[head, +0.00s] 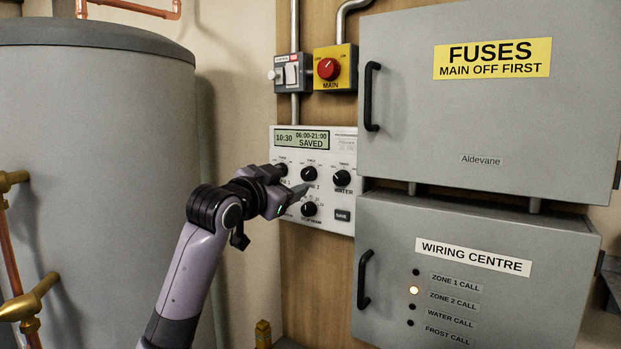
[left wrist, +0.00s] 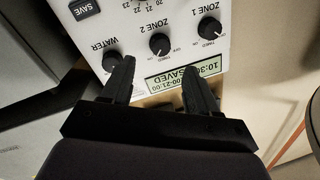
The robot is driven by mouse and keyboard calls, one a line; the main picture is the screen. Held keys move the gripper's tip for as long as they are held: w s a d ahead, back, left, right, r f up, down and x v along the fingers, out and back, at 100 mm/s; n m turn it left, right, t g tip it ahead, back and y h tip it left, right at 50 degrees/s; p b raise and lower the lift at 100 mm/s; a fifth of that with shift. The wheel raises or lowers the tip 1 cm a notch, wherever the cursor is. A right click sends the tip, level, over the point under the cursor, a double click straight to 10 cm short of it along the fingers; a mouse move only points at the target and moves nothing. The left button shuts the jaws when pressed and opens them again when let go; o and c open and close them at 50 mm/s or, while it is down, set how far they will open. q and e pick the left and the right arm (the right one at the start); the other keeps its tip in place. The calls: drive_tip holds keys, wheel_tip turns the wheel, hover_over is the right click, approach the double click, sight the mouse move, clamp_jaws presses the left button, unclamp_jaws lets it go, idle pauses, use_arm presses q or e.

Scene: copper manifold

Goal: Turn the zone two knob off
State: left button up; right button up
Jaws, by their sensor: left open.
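The zone two knob (head: 309,174) is a round black dial in the middle of the upper row on the white programmer panel (head: 350,213). It also shows in the left wrist view (left wrist: 160,43), labelled ZONE 2; I cannot clearly tell where its pointer sits. My left gripper (head: 299,191) is open and empty in front of the panel, just below and left of this knob in the head view. In the left wrist view its two fingers (left wrist: 159,66) are spread, with the knob beyond and between the tips, apart from them. My right gripper is not in view.
The zone 1 knob (head: 281,169), water knob (head: 342,178) and a lower knob (head: 308,209) sit close by. The display (head: 302,140) reads SAVED. The second lamp (head: 413,290), by ZONE 2 CALL, is lit. Grey cabinets with black handles (head: 371,97) project at right.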

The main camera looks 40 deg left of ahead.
sight(306, 176)
use_arm(q)
drive_tip(key=shift+p+x, duration=1)
drive_tip(key=shift+x, duration=2.5)
drive_tip(key=shift+c, duration=0.3)
drive_tip(key=c, duration=1)
